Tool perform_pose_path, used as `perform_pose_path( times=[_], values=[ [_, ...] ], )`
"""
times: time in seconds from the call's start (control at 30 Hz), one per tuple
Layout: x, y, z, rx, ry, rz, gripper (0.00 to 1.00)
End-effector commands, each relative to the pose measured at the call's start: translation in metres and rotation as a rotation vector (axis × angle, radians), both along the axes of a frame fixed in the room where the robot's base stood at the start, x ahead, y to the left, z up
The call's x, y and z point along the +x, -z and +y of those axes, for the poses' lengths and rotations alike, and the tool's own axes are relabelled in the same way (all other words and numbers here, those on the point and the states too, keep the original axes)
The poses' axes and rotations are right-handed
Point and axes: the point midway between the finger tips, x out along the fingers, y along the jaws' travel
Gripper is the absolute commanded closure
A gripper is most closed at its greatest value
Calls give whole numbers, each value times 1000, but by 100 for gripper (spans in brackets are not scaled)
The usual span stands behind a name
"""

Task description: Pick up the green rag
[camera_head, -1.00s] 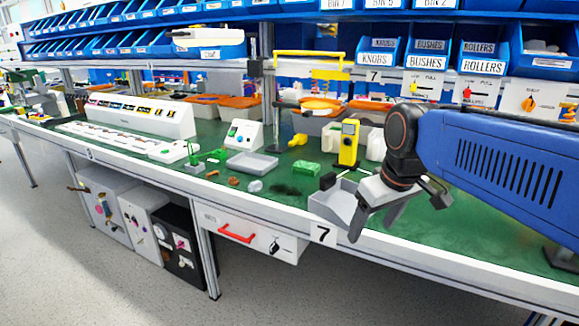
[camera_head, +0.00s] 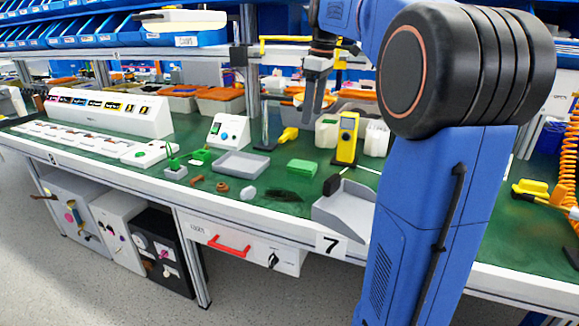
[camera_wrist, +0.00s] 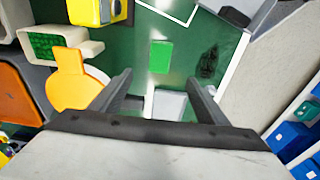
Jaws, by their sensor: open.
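The green rag (camera_head: 302,168) looks like a small flat green block. It lies on the green bench top between a grey tray and a yellow meter. My gripper (camera_head: 313,105) is raised above and behind it, fingers pointing down, apart from it. In the wrist view the rag (camera_wrist: 161,56) lies beyond the fingertips, roughly between the two fingers in the picture. My gripper (camera_wrist: 158,80) is open with nothing between its fingers. The rag is fully visible in both views.
A dark smudge (camera_head: 283,196) lies in front of the rag. The grey tray (camera_head: 240,172) is on its left. The yellow meter (camera_head: 346,140) and a grey dustpan (camera_head: 345,208) are on its right. Orange-lidded bins (camera_head: 220,94) and a shelf stand behind.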

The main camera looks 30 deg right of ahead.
Motion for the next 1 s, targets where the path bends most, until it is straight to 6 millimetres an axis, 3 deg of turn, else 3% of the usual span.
perform_pose_path(
  times=[0.17,0.7,1.0],
  values=[
    [3,13,-1,2,-8,4,31],
    [11,104,7,2,-7,4,31],
    [14,125,8,1,-6,2,31]
  ],
)
